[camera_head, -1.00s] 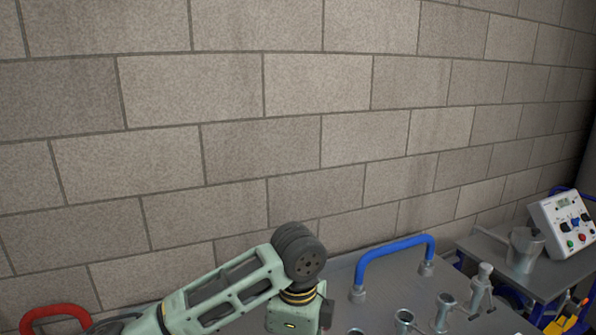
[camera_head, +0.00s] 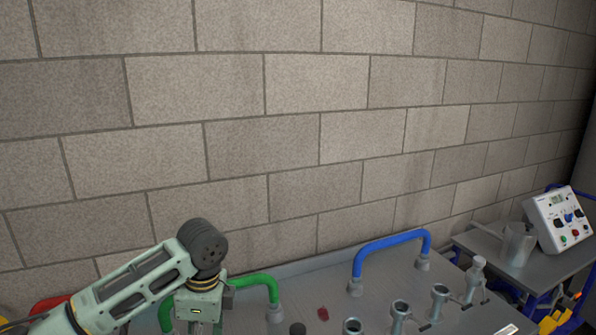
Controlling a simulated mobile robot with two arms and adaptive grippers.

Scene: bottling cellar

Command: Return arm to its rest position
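My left arm comes in from the lower left over the grey metal worktop (camera_head: 300,283). Its pale green links and dark wrist joint show, but its gripper fingers are below the picture edge. My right arm and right gripper are not in the picture. A green handle (camera_head: 262,278) stands on the worktop just right of my wrist and is partly hidden by it. A blue handle (camera_head: 395,243) stands farther right, apart from the arm.
A red handle (camera_head: 48,304) is partly covered at the lower left. Several metal holders (camera_head: 400,308) and a small red piece (camera_head: 323,313) are on the worktop. A white control box (camera_head: 560,215) and a metal jug (camera_head: 517,245) sit on a side table. A block wall stands behind.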

